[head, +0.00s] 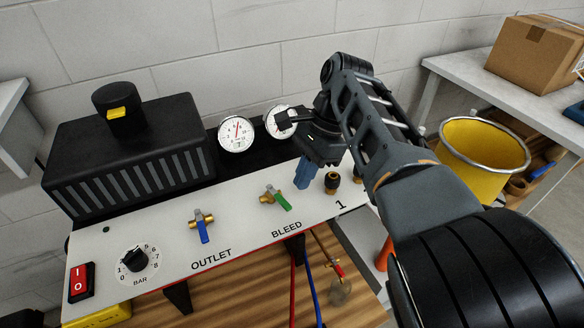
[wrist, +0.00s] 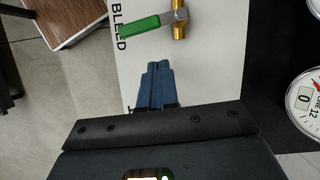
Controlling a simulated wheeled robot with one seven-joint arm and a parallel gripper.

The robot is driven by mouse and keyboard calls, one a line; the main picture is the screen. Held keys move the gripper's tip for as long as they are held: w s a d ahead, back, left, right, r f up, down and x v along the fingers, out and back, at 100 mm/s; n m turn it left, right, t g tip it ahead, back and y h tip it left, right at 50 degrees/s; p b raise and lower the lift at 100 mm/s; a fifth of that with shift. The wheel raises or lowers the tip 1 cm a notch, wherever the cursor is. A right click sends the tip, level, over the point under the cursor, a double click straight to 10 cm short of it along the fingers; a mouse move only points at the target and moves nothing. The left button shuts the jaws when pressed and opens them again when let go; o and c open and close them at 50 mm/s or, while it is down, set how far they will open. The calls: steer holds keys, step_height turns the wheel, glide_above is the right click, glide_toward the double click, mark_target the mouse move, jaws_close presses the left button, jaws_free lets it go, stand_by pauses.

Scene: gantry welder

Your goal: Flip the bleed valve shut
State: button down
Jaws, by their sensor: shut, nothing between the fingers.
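The bleed valve has a green lever (head: 281,202) on a brass body, on the white panel (head: 330,203) above the word BLEED. In the head view its lever slants down and to the right. The lever (wrist: 140,25) also shows in the wrist view, with the brass body at its right end. My gripper (head: 303,183) has blue fingers pressed together with nothing between them. It points down at the panel, to the right of the green lever and apart from it. In the wrist view my gripper (wrist: 155,72) is just below the lever, with a gap of panel between.
A blue-levered outlet valve (head: 202,230) sits left of the bleed valve. A brass fitting (head: 332,181) stands just right of my gripper. Two gauges (head: 237,133) stand behind. A red switch (head: 79,283) and a BAR knob (head: 135,259) are at far left. A yellow bucket (head: 470,175) is at right.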

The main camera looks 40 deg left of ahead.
steer(key=shift+w+r, duration=0.3)
steer(key=shift+w, duration=0.35)
steer(key=a+b+v, duration=0.1)
steer(key=b+v, duration=0.1)
steer(key=v, duration=0.7)
steer(key=shift+d, duration=0.5)
steer(key=shift+s, duration=0.2)
